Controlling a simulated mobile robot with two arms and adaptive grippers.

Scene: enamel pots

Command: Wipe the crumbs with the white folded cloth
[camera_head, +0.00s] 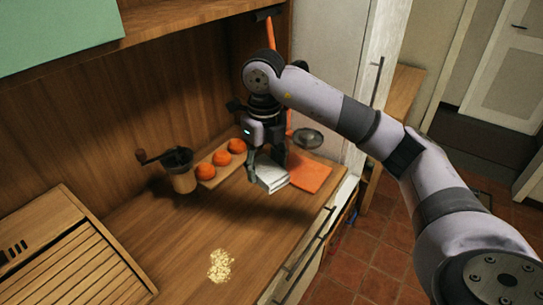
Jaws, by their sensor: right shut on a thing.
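The white folded cloth (271,175) is at the back right of the wooden counter, beside an orange cloth or mat. My right gripper (266,170) points down at it from above, with its fingers shut on it. Parts of the cloth are hidden behind the fingers. I cannot tell whether it still touches the counter. The crumbs (221,266) lie in a small pale yellow pile on the front middle of the counter, well apart from the cloth. My left gripper is not in view.
A coffee grinder (181,178) and a board (221,172) with three orange round things stand left of my gripper. The orange flat piece (311,176) lies to its right. A slatted wooden box (62,262) fills the front left. The counter (180,232) between is clear.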

